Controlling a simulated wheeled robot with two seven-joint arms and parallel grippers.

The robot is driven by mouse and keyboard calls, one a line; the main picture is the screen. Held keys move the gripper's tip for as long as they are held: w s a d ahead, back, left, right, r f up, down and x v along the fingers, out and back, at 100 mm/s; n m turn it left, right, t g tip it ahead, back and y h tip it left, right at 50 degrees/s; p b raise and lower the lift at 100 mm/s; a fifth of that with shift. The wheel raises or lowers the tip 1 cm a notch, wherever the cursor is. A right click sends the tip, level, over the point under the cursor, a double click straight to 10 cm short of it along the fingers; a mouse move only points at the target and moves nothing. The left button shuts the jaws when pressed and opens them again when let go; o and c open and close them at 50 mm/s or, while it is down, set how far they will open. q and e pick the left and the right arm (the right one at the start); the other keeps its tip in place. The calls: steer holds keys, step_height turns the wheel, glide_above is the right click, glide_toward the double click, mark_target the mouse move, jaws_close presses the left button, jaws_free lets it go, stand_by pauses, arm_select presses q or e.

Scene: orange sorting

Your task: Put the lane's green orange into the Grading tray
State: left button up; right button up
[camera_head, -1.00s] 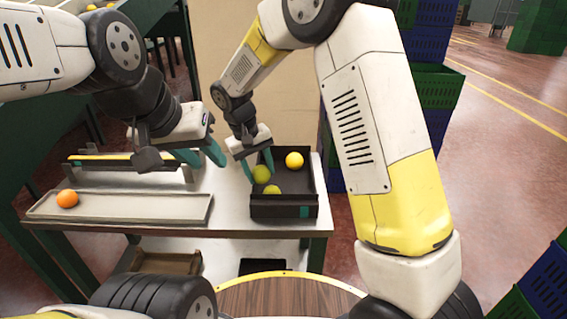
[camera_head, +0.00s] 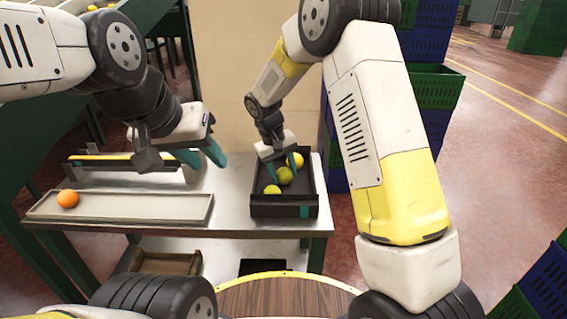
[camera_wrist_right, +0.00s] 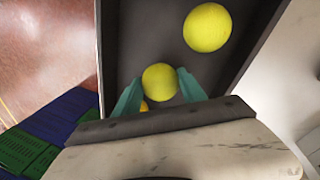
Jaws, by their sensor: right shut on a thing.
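My right gripper (camera_head: 282,166) is shut on a green orange (camera_head: 285,177) over the dark tray (camera_head: 286,211). In the right wrist view the green orange (camera_wrist_right: 160,82) sits between the two teal fingertips (camera_wrist_right: 158,90). I cannot tell whether it touches the tray floor. Another yellow-green orange (camera_head: 272,190) lies in the tray near its front; it also shows in the right wrist view (camera_wrist_right: 207,27). A yellow orange (camera_head: 298,160) lies at the tray's back, partly behind the fingers. My left gripper (camera_head: 203,156) is open and empty above the table, left of the tray.
A long shallow light tray (camera_head: 140,207) at the table's front left holds one orange fruit (camera_head: 67,199). A narrow rail with a yellow strip (camera_head: 100,157) stands behind it. Stacked crates (camera_head: 435,100) stand at the right. Bare white table (camera_head: 230,190) lies between the trays.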

steer(key=o, duration=1.4)
steer(key=shift+f, duration=0.1)
steer(key=v, duration=1.1)
steer(key=s+d+r+m+y, duration=0.1)
steer(key=s+d+r, duration=0.3)
steer(key=d+r, duration=0.25)
steer(key=s+d+r+m+t+y, duration=0.1)
steer(key=s+d, duration=0.4)
steer(key=s, duration=0.5)
steer(key=s+d+r+m+t+y, duration=0.2)
steer(key=s+d+r+t, duration=0.2)
steer(key=s, duration=0.7)
steer(key=shift+s+d+r+m+y, duration=0.2)
steer(key=shift+s+d+m+y, duration=0.15)
steer(key=shift+d, duration=0.35)
